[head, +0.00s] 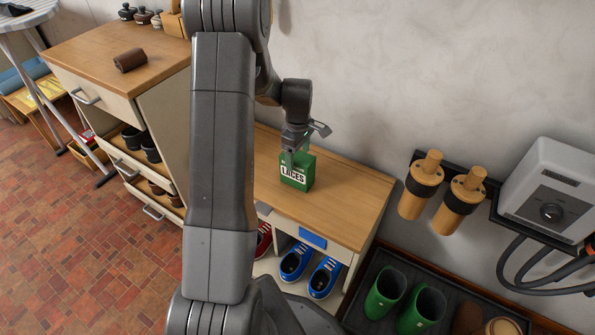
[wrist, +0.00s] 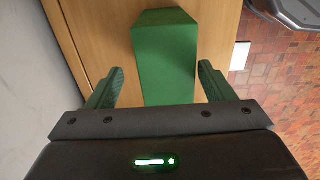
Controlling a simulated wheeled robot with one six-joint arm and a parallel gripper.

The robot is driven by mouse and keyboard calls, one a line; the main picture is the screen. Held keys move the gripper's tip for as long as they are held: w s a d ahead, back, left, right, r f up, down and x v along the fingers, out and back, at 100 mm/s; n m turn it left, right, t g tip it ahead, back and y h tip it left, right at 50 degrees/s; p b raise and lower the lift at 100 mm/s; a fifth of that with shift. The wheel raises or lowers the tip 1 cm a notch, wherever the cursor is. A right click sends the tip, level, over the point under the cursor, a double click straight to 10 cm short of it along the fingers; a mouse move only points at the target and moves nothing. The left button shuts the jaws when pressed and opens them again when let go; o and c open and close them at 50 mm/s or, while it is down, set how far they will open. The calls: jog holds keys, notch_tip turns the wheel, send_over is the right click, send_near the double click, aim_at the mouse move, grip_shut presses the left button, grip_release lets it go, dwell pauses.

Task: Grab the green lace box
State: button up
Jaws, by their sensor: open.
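The green lace box (head: 297,173), with a white label reading "LACES", stands upright on the wooden top of a low bench (head: 345,205). In the wrist view the box (wrist: 166,60) lies between the two fingers of my gripper (wrist: 158,88). The fingers are open, with a gap to the box on each side. In the head view my gripper (head: 297,145) is right at the top of the box, and part of the box is hidden behind it.
Blue shoes (head: 309,270) sit in the bench's cubby. Green boots (head: 402,302) stand in a dark tray at the right. Wooden-handled fittings (head: 440,190) and a white box (head: 550,195) are on the wall. A taller cabinet (head: 120,70) is at the left. The bench top right of the box is clear.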

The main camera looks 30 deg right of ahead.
jog(key=f, duration=0.1)
jog(key=f+b, duration=0.1)
jog(key=f, duration=0.3)
jog(key=shift+s+a+f+b, duration=0.2)
jog(key=shift+s+a+b, duration=0.1)
jog(key=shift+b, duration=0.1)
jog(key=shift+r, duration=0.1)
jog(key=c, duration=1.1)
